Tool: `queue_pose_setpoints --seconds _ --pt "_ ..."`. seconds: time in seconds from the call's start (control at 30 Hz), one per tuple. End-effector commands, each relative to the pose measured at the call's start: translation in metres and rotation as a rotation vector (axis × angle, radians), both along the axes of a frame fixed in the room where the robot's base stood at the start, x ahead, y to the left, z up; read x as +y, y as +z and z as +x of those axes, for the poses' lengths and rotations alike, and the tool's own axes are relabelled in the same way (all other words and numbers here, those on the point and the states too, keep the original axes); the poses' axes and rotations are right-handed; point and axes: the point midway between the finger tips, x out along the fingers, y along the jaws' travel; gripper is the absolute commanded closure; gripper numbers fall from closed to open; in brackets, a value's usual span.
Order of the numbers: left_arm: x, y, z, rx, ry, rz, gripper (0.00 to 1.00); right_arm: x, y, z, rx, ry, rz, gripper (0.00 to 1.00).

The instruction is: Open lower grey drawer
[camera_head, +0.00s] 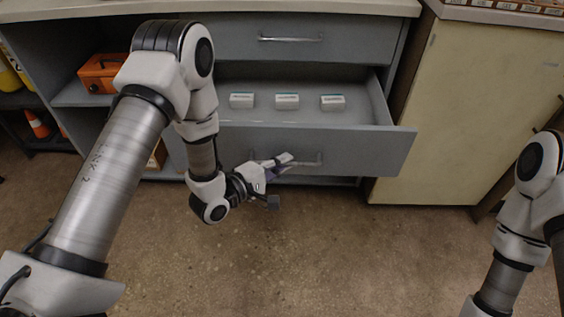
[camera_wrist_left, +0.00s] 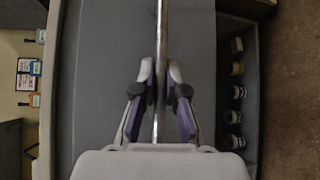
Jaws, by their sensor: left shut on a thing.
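The lower grey drawer (camera_head: 365,150) stands pulled out below a closed grey upper drawer (camera_head: 340,45). Three small white boxes (camera_head: 287,101) lie in a row inside it. My left gripper (camera_head: 284,160) is at the lower drawer's front, on its metal bar handle (camera_head: 312,161). In the left wrist view, the two fingers of my left gripper (camera_wrist_left: 160,75) are shut around the handle (camera_wrist_left: 161,25), which runs upright in that picture. Part of the handle is hidden by the gripper in the head view. My right gripper is out of view.
An orange case (camera_head: 99,75) stands on a shelf at the left, and an orange cone (camera_head: 38,125) is further left. A cream cabinet (camera_head: 480,110) is at the right. The brown floor (camera_head: 320,250) before the drawer is clear. Several small bottles (camera_wrist_left: 237,92) show at right in the left wrist view.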

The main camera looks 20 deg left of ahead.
Motion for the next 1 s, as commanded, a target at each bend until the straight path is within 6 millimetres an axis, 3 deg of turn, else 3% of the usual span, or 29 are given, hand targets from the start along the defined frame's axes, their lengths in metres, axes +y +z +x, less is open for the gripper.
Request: queue_pose_setpoints --seconds 0.2,0.23,0.3,0.67,0.77,1.0 --pt "0.0 0.0 0.0 0.0 0.0 0.0 1.0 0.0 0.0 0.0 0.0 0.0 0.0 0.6" --pt "0.0 0.0 0.0 0.0 0.0 0.0 0.78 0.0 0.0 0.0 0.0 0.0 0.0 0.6" --pt "0.0 0.0 0.0 0.0 0.0 0.0 0.63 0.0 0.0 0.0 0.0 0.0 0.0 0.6" --pt "0.003 0.0 -0.004 0.001 0.002 0.001 0.63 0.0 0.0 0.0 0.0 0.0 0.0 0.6" --pt "0.011 0.002 -0.017 0.003 0.004 -0.001 0.63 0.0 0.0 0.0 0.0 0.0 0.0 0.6" --pt "0.042 0.011 -0.069 0.005 0.01 -0.005 0.63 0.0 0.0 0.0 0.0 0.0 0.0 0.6"
